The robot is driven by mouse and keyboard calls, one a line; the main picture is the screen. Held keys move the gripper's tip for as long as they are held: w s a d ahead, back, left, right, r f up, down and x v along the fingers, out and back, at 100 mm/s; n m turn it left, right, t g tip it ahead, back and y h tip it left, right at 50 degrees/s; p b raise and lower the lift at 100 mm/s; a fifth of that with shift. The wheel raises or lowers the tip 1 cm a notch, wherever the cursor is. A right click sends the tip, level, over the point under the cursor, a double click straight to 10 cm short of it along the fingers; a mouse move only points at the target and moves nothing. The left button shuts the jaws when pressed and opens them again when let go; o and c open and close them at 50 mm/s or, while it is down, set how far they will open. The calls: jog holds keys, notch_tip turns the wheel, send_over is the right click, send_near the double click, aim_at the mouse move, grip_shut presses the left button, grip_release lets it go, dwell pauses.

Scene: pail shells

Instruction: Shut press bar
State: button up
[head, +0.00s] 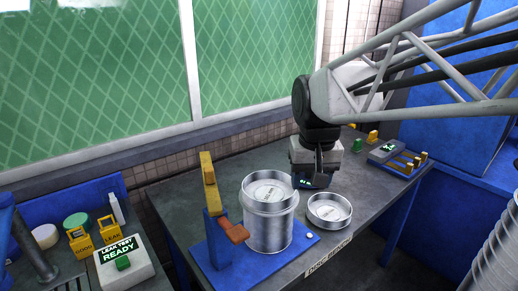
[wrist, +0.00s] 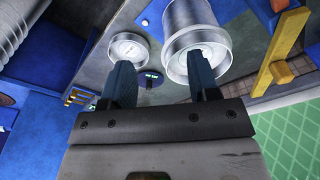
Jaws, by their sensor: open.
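The press bar (head: 208,168) is a yellow bar standing raised on a blue post (head: 217,238), left of the pail. An orange handle-like piece (head: 233,230) sticks out beside the post. In the wrist view the yellow bar (wrist: 272,66) is at the right. A silver metal pail (head: 268,222) stands upright beside the post on a blue base, with a pale disc in its top; it also shows in the wrist view (wrist: 196,42). My gripper (wrist: 160,82) is open and empty, its fingers apart and pointing down. In the head view it hangs behind and right of the pail, apart from the bar.
A shallow silver dish or lid (head: 329,210) lies on the grey bench (head: 180,200), right of the pail. A grey box with yellow pegs (head: 398,160) is at the back right. A "LEAK TEST READY" box (head: 122,262) sits at front left. A window (head: 90,80) is behind.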

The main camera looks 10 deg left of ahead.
jog(key=w+a+n, duration=0.1)
jog(key=w+a, duration=0.6)
jog(key=a, duration=0.5)
jog(key=n+g, duration=0.1)
send_over(208, 168)
jog(key=shift+f, duration=0.35)
jog(key=shift+f, duration=3.9)
jog(key=shift+c, duration=0.4)
grip_shut()
